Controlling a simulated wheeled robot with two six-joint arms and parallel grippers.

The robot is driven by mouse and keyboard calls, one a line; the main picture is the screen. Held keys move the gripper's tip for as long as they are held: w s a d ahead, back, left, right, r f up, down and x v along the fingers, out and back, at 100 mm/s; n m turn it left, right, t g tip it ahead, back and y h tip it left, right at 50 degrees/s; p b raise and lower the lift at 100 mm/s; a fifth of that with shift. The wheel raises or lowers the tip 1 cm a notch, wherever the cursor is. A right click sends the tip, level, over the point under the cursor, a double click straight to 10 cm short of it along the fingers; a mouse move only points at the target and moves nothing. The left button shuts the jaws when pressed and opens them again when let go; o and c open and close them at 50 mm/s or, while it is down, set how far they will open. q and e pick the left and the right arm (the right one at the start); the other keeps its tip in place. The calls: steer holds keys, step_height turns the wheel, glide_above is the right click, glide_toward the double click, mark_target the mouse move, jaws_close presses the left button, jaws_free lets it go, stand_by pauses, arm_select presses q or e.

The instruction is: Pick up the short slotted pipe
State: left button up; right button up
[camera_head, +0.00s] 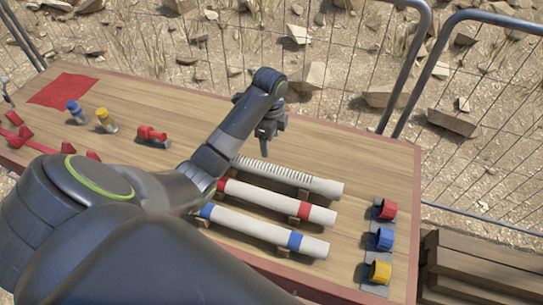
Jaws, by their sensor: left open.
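The slotted pipe (285,174) is a white pipe with a row of dark slots and a plain end at the right. It lies on the wooden table (375,165), the farthest back of three white pipes. My left gripper (264,152) is open and points down just above and behind the left part of this pipe. No pipe shows between its fingers. My left arm hides part of the pipes' left ends. My right gripper is not in view.
A red-banded pipe (275,199) and a blue-banded pipe (260,229) lie in front. A metal fence (400,95) stands behind.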

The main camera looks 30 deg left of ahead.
mark_target(270, 168)
arm_select(q)
step_height(270, 168, down, 7)
steer(key=b, duration=0.5)
steer(key=shift+r, duration=0.2)
step_height(270, 168, down, 3)
steer(key=shift+s+f, duration=0.1)
steer(key=shift+f, duration=0.45)
step_height(270, 168, down, 4)
steer(key=shift+a+f+p, duration=0.1)
steer(key=shift+p, duration=0.7)
steer(key=shift+f, duration=0.4)
steer(key=c, duration=1.3)
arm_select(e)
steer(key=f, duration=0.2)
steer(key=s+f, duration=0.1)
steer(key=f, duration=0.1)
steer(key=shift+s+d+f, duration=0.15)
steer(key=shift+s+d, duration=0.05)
